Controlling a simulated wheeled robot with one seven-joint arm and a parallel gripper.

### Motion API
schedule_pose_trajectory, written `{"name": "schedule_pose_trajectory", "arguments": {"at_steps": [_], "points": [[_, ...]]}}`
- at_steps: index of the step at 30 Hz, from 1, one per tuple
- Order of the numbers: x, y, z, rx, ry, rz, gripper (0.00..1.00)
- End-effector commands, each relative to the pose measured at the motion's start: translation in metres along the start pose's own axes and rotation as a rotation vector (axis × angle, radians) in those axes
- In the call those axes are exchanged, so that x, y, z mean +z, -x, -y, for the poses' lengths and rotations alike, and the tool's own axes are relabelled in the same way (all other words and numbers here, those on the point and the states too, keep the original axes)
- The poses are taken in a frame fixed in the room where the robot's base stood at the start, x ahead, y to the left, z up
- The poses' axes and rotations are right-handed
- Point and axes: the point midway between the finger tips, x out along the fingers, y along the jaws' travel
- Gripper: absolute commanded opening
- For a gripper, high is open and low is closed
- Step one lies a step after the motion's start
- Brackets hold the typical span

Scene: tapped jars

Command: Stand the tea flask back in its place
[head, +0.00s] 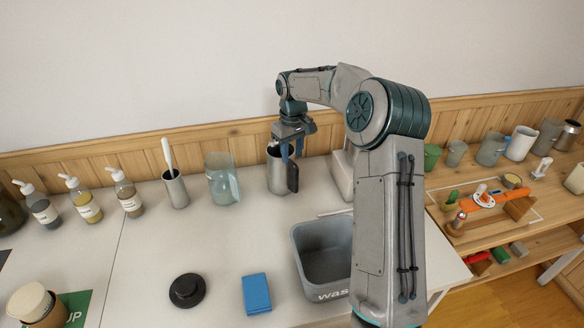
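A steel vessel with a black handle (276,175), which may be the tea flask, stands upright on the white counter near the wooden back panel. A second steel vessel with a dark top (567,135) stands at the far right on the wooden bench. No label names either one as the tea flask.
A clear pitcher (222,180) and a grey cup with a spoon (175,188) stand left of the vessel. A grey waste bin (322,258), blue sponge (256,293) and black lid-like disc (187,290) are in front. Several pump bottles (128,195) stand left. The counter's middle is clear.

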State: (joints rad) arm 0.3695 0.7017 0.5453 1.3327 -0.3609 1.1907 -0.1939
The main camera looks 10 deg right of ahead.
Motion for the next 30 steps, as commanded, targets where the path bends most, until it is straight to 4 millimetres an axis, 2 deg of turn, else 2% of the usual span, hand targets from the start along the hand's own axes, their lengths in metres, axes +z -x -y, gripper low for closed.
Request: {"name": "schedule_pose_trajectory", "arguments": {"at_steps": [3,9,14,20,24,30], "points": [[-0.001,0.021,0.000,0.002,0.000,-0.002,0.35],[0.000,0.041,0.001,0.001,0.001,-0.001,0.35],[0.013,0.058,0.017,0.031,0.003,-0.001,0.35],[0.060,0.090,0.053,0.104,-0.022,-0.015,0.35],[0.102,0.107,0.076,0.142,-0.063,-0.039,0.35],[0.169,0.120,0.104,0.168,-0.142,-0.091,0.35]]}}
